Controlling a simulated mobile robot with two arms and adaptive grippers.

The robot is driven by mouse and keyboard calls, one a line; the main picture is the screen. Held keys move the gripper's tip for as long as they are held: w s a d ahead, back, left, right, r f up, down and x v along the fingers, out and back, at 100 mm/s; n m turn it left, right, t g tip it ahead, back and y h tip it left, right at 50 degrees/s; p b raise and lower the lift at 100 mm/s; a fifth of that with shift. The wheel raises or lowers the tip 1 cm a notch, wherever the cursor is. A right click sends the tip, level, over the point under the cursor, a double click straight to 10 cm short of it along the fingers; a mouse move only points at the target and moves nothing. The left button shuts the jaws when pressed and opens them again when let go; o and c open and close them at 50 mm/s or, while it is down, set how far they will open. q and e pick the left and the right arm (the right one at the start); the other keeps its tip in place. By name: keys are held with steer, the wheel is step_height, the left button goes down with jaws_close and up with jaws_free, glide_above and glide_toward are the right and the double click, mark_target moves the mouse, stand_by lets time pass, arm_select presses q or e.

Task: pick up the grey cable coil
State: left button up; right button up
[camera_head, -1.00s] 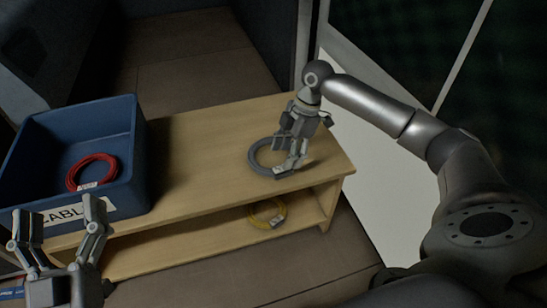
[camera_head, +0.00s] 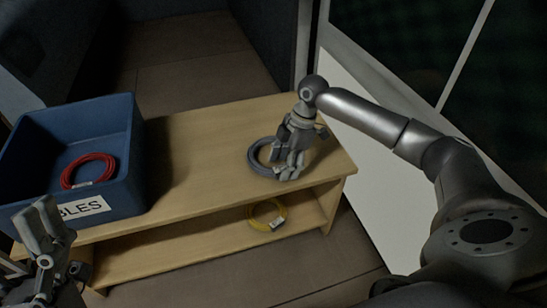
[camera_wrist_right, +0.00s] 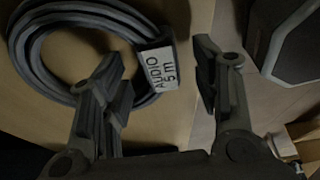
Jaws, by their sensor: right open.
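The grey cable coil (camera_head: 257,158) lies on the wooden bench top near its right end. In the right wrist view the coil (camera_wrist_right: 30,55) fills the upper left, with a white "AUDIO 5 m" label (camera_wrist_right: 160,69). My right gripper (camera_head: 289,170) is open over the right side of the coil. In the wrist view its fingers (camera_wrist_right: 158,82) stand on either side of the label; I cannot tell whether they touch the coil. My left gripper (camera_head: 50,228) is at the lower left, in front of the blue crate, and its opening is unclear.
A blue crate (camera_head: 125,165) labelled for cables stands at the bench's left end, with a red coil (camera_head: 68,176) inside. A yellow coil (camera_head: 256,212) lies on the lower shelf. The bench top (camera_head: 195,165) between crate and grey coil is clear.

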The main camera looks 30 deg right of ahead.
steer(key=shift+f, duration=0.15)
jaws_close()
stand_by(0.4)
